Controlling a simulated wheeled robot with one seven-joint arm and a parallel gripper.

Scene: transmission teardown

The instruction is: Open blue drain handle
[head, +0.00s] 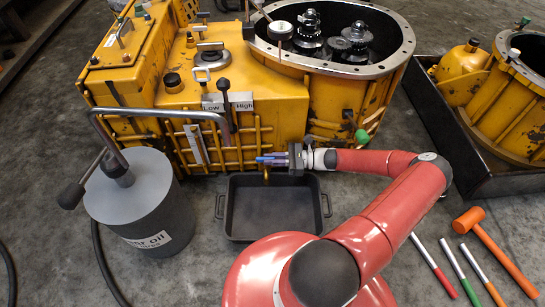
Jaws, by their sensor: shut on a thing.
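The yellow transmission housing (265,75) stands at the top middle. The blue drain handle (264,159) is low on its front face, small in the picture. My gripper (279,158) reaches in from the right and is shut on the blue handle. The fingertips and the handle overlap, so the exact grip is hard to make out. A small amber-coloured piece (267,174) hangs just below the handle; I cannot tell whether it is a spout or oil. A black drain pan (245,236) lies on the floor below it.
A grey gear oil drum (140,205) with a bent pipe (165,113) stands at the left. A hose lies on the floor. A black tray (455,130) with a second yellow housing (510,110) is at the right. An orange mallet (500,255) and several coloured-handled tools lie at lower right.

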